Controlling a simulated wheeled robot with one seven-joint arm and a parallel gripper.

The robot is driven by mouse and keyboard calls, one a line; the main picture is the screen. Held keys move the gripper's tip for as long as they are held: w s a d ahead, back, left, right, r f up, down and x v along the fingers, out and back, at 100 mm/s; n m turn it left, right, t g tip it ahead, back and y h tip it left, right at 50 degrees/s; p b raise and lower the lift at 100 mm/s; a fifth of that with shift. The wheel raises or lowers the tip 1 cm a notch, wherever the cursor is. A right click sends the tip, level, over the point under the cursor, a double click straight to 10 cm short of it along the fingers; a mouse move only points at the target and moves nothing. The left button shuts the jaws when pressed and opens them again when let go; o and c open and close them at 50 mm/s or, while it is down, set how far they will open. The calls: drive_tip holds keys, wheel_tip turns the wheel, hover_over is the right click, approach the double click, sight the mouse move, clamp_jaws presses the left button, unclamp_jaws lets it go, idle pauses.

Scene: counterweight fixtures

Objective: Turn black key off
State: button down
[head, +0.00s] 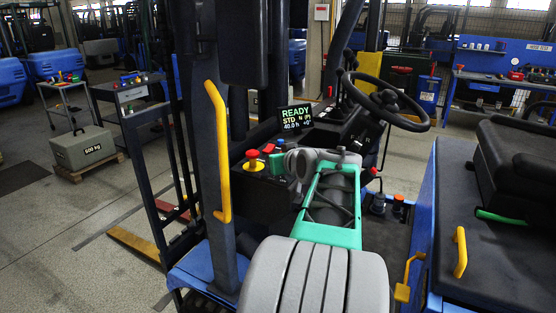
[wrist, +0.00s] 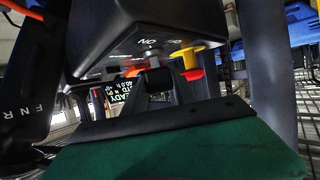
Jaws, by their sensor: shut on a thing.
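My gripper (wrist: 158,88) is shut on the black key (wrist: 158,77), just beneath the silver key switch in the wrist view. ON and OFF are lettered on the dark panel (wrist: 150,28) around the switch; that view is turned over. I cannot tell exactly which mark the key points to. In the head view my arm reaches over the dashboard and hides the key. The display (head: 295,115) is lit and reads READY, STD, N.
A red-topped yellow emergency button (head: 253,160) stands close left of my gripper; it also shows in the wrist view (wrist: 188,62). The steering wheel (head: 385,100) is to the right. A dark mast post with a yellow handle (head: 218,150) stands to the left.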

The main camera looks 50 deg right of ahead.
drive_tip(key=n+t+y, duration=0.1)
drive_tip(key=n+y, duration=0.1)
drive_tip(key=shift+d+n+y, duration=0.15)
drive_tip(key=shift+n+y, duration=0.15)
drive_tip(key=shift+y, duration=0.1)
drive_tip(key=n+y+p, duration=0.2)
drive_tip(key=p, duration=0.1)
drive_tip(key=shift+r+y, duration=0.25)
drive_tip(key=shift+y, duration=0.15)
drive_tip(key=n+y+p, duration=0.2)
drive_tip(key=p, duration=0.1)
drive_tip(key=shift+f+n+y+p, duration=0.1)
drive_tip(key=shift+n+y+p, duration=0.75)
drive_tip(key=shift+p, duration=0.25)
drive_tip(key=shift+f, duration=0.1)
drive_tip(key=c, duration=1)
unclamp_jaws()
